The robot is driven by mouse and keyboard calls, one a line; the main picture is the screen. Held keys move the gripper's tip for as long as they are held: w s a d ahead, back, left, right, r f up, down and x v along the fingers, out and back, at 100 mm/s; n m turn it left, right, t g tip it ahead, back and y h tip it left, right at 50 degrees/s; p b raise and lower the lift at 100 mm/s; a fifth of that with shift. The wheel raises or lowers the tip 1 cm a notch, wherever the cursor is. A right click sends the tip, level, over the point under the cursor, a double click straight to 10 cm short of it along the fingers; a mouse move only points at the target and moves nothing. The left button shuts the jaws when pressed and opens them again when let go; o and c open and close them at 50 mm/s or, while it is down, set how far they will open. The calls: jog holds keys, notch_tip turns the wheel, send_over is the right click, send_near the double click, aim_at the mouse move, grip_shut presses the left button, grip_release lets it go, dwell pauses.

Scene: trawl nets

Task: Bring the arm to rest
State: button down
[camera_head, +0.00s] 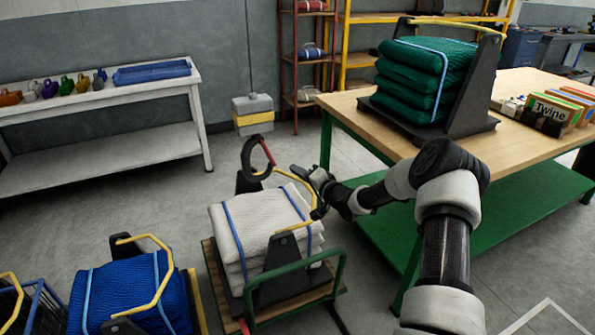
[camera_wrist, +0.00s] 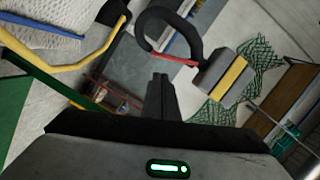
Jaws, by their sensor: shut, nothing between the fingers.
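My arm reaches from the lower right across the front of the wooden table to my gripper (camera_head: 308,176). The gripper is shut and empty in the open air. It is just right of a black hook with a red latch (camera_head: 257,160), and looks apart from it. In the wrist view the shut fingers (camera_wrist: 161,92) point toward the hook (camera_wrist: 147,38), with nothing between them. Below the gripper, a stack of white nets (camera_head: 247,232) with blue straps sits in a carrier with a yellow handle (camera_head: 306,187); the hook overlaps its far end in the picture.
The wooden table (camera_head: 357,116) is close to my arm and bears strapped green nets (camera_head: 420,75). A green-railed cart (camera_head: 222,290) holds the white nets. Blue nets (camera_head: 125,290) are at lower left. A grey and yellow block (camera_head: 253,114) is beyond the hook. A white bench (camera_head: 100,160) is at left.

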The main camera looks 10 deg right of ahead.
jog(key=s+a+r+n+g+h, duration=0.2)
jog(key=s+r+n+g+h, duration=0.4)
jog(key=s+r, duration=1.2)
jog(key=s+a+r+n+g+h, duration=0.1)
jog(key=s+a+r+g, duration=0.1)
jog(key=s, duration=1.4)
jog(key=s+a+r+n+g, duration=0.1)
jog(key=s+r+g, duration=0.15)
jog(key=s, duration=1.35)
notch_tip(320, 180, up, 23)
jog(key=p, duration=2.3)
jog(key=shift+s+a+r+t, duration=0.15)
jog(key=shift+a+r+t, duration=0.05)
jog(key=shift+t, duration=0.15)
